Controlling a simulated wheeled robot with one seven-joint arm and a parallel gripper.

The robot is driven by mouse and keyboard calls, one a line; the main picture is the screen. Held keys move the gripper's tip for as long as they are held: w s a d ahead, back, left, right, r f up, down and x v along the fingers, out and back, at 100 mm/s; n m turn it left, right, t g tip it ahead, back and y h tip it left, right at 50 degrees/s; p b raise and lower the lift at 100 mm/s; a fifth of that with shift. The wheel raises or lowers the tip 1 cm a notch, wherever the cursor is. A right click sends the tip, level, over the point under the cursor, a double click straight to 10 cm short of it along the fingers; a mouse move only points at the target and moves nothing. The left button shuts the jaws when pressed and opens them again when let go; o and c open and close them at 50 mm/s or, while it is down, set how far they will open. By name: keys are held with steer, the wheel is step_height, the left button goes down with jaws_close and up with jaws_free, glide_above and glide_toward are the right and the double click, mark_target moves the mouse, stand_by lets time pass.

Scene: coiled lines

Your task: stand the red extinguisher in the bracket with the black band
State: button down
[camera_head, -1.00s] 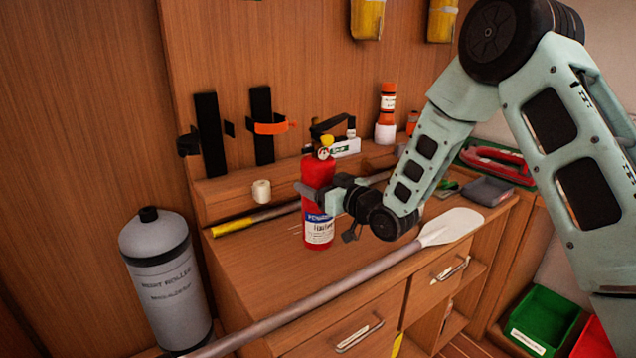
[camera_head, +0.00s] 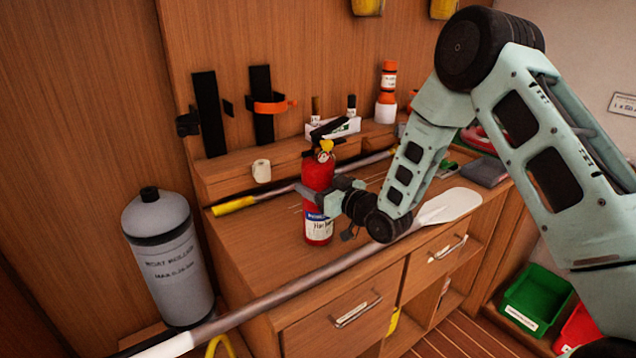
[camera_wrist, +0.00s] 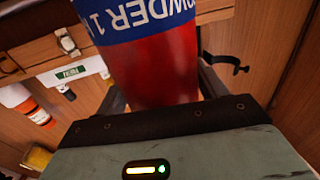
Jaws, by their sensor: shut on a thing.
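The red extinguisher (camera_head: 318,177) is upright over the bench top, its blue and white label facing outward. My gripper (camera_head: 326,196) is shut around its body from the right. The wrist view shows the red body (camera_wrist: 165,70) between the fingers. I cannot tell whether its base touches the bench. The bracket with the black band (camera_head: 187,123) is on the back panel at left, its band empty and standing out beside a black upright plate (camera_head: 209,113). A second bracket with an orange band (camera_head: 270,107) is right of it, also empty.
A paddle (camera_head: 290,284) lies across the bench front. A pole with a yellow end (camera_head: 233,206) lies behind the extinguisher, along the raised ledge. A white roll (camera_head: 261,171) sits on the ledge below the brackets. A grey cylinder (camera_head: 168,255) stands at left.

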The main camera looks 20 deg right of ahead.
steer(key=shift+r, duration=0.1)
steer(key=shift+c, duration=0.8)
jaws_free()
